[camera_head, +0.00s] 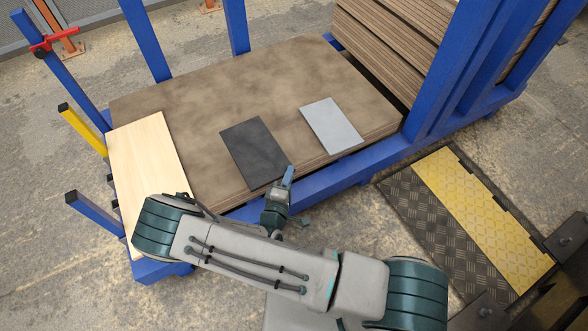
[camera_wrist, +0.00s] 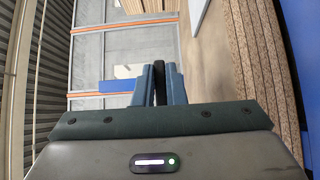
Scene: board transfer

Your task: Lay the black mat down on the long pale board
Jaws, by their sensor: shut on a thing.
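The black mat (camera_head: 254,152) shows as a dark flat rectangle over the middle of the brown board stack in the head view. My gripper (camera_head: 288,176) is at its near right corner. In the wrist view, my gripper's blue fingers (camera_wrist: 160,85) are shut on the mat's edge, a thin black strip (camera_wrist: 159,80). The strip is apart from the stack's top, so the mat seems held a little above it. The long pale board (camera_head: 148,165) lies at the left end of the stack, left of the mat; my arm covers its near end.
A light grey mat (camera_head: 332,125) lies on the brown stack (camera_head: 215,95), right of the black mat. A blue frame (camera_head: 345,175) with posts surrounds the stack. A yellow post (camera_head: 84,130) stands at the left. Between the pale board and the black mat the stack is bare.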

